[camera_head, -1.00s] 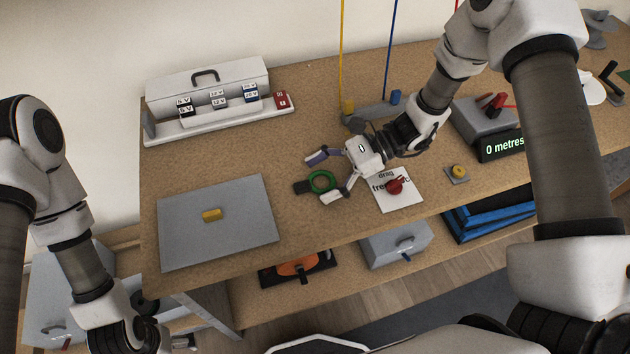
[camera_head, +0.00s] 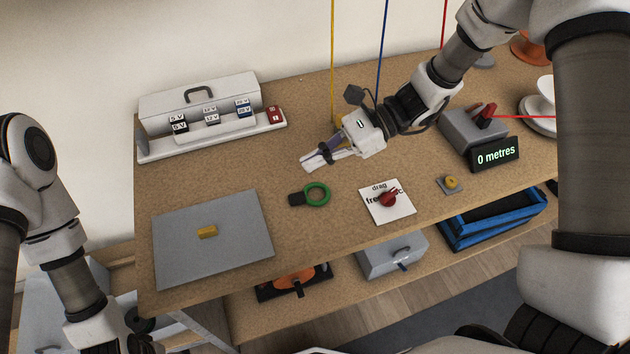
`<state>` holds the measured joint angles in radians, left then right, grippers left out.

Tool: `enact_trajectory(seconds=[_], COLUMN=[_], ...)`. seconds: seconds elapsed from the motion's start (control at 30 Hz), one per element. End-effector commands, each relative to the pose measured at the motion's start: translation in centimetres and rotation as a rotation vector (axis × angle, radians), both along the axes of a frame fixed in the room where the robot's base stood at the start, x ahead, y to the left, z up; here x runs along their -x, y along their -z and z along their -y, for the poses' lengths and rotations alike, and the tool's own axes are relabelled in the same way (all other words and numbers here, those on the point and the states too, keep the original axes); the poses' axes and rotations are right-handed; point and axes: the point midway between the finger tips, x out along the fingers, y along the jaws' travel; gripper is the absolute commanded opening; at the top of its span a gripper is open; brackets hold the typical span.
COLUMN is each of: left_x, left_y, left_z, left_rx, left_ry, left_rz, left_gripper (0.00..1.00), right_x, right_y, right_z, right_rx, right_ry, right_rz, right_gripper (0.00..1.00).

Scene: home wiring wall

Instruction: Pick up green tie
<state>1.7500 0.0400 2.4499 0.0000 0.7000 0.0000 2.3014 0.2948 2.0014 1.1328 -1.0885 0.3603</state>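A green ring with a dark tab on its left (camera_head: 317,194), which looks like the green tie, lies flat on the wooden table, left of the white dial card. My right gripper (camera_head: 312,161) is just behind it toward the wall, apart from it. Its fingers are close together, pointing left, and appear shut with nothing visible held. My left arm (camera_head: 75,270) hangs at the left edge of the view; its fingers are out of view.
A grey mat (camera_head: 240,205) with a yellow piece (camera_head: 207,231) lies to the left. A white card with a red dial (camera_head: 388,198) lies to the right. A labelled box (camera_head: 210,112) stands behind.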

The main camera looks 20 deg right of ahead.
Motion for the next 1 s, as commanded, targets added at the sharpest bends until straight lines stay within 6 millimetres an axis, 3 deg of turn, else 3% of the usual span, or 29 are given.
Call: enact_trajectory(seconds=[0.03, 0.2, 0.4, 0.6, 0.87, 0.97, 1.0], left_x=[0.0, 0.0, 0.0, 0.0, 0.0, 0.0, 0.0], left_y=[-0.4, -1.1, -1.7, -1.8, -1.8, -1.8, -1.8], left_z=[0.0, 0.0, 0.0, 0.0, 0.0, 0.0, 0.0], left_rx=[0.000, 0.000, 0.000, 0.000, 0.000, 0.000, 0.000], left_ry=[0.000, 0.000, 0.000, 0.000, 0.000, 0.000, 0.000], left_rz=[0.000, 0.000, 0.000, 0.000, 0.000, 0.000, 0.000], left_gripper=[0.98, 0.98, 0.98, 0.98, 0.98, 0.98, 0.98], right_x=[-0.1, 0.0, 0.0, 0.0, 0.0, 0.0, 0.0], right_y=[-2.6, -9.6, -15.5, -17.9, -18.0, -18.0, -18.0], right_z=[0.0, 0.0, 0.0, 0.0, 0.0, 0.0, 0.0], right_rx=[0.000, 0.000, 0.000, 0.000, 0.000, 0.000, 0.000], right_ry=[-0.001, -0.002, -0.001, 0.000, -0.001, -0.001, -0.001], right_rz=[0.009, 0.009, 0.004, 0.001, -0.001, 0.000, 0.000], right_gripper=[0.00, 0.00, 0.00, 0.00, 0.00, 0.30, 0.44])
